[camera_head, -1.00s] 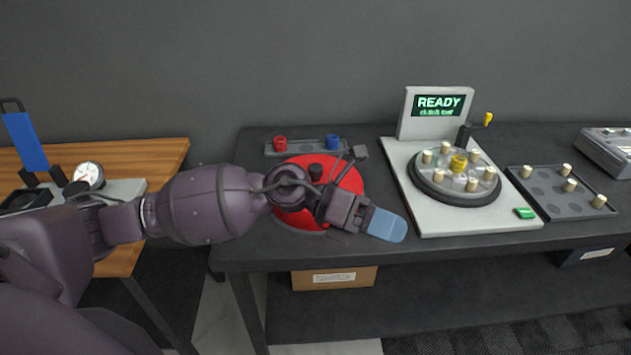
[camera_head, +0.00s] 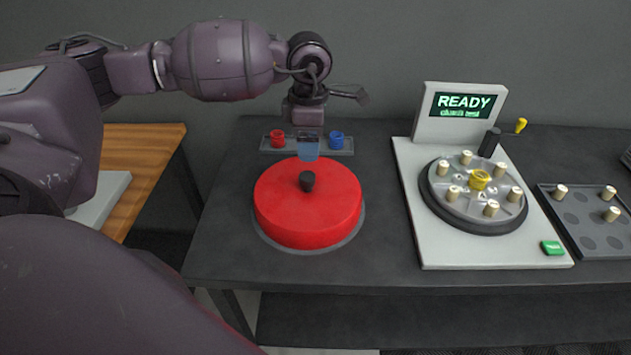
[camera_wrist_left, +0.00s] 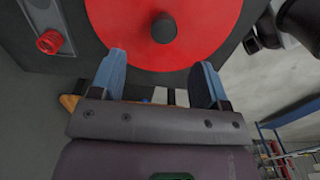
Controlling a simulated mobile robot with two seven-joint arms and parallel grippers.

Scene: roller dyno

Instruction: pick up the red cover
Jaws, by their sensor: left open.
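The red cover (camera_head: 290,215) is a round red disc with a black knob (camera_head: 307,181) on top. It sits on a grey round base on the dark table. My left gripper (camera_head: 308,150) points down above the far side of the cover, behind the knob. In the left wrist view the gripper (camera_wrist_left: 160,80) is open, its two blue fingers apart with nothing between them. The red cover (camera_wrist_left: 200,30) and its knob (camera_wrist_left: 164,28) lie just beyond the fingertips there. My right gripper is not in view.
Behind the cover is a grey tray (camera_head: 263,148) with a red piece (camera_head: 277,138) and a blue piece (camera_head: 336,139). To the right stands a white machine (camera_head: 430,245) with a READY screen, a disc of pegs and a green button (camera_head: 552,248). A peg tray (camera_head: 590,243) is at far right.

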